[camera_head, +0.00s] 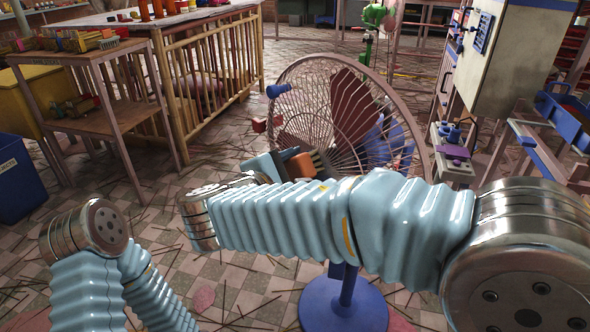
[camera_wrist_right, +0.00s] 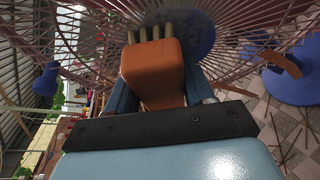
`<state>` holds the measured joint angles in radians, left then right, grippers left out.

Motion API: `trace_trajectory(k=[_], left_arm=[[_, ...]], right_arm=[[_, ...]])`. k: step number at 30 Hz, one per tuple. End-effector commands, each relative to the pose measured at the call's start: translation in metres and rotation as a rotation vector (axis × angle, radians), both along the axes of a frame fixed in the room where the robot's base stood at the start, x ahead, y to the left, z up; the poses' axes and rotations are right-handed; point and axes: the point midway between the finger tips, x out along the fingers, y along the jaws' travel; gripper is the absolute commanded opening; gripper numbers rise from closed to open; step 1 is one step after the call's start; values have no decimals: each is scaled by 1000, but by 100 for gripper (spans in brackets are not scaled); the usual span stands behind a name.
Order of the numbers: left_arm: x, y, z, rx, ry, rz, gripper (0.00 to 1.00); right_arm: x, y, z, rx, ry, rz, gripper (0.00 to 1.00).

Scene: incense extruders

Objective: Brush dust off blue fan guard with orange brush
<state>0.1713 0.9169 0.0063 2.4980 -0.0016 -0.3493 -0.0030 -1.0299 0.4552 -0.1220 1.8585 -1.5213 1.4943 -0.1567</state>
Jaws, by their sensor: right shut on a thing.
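A large standing fan has a round wire guard (camera_head: 330,68) that looks dusty pinkish-brown, with a blue round base (camera_head: 343,305). The guard also fills the upper part of the right wrist view (camera_wrist_right: 255,30). My right gripper (camera_head: 297,160) is shut on the orange brush (camera_head: 301,167), at the lower front of the guard. In the right wrist view the brush (camera_wrist_right: 152,72) shows its orange block, with pale bristles pointing at the wires. I cannot tell whether the bristles touch them. My right forearm hides the fan's lower front. My left gripper is out of the picture.
A wooden shelf (camera_head: 100,120) with small items and a slatted table (camera_head: 205,75) stand at left. A green-framed fan (camera_head: 373,15) stands behind. A pale cabinet (camera_head: 490,60) is at right. The tiled floor is strewn with thin sticks.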

Motion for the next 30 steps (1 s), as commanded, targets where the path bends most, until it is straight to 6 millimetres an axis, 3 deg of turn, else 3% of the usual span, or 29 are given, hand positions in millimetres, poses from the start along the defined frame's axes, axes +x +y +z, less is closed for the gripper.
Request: trace_trajectory(k=[30], left_arm=[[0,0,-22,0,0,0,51]], right_arm=[[-57,-49,-1,0,0,-1,28]])
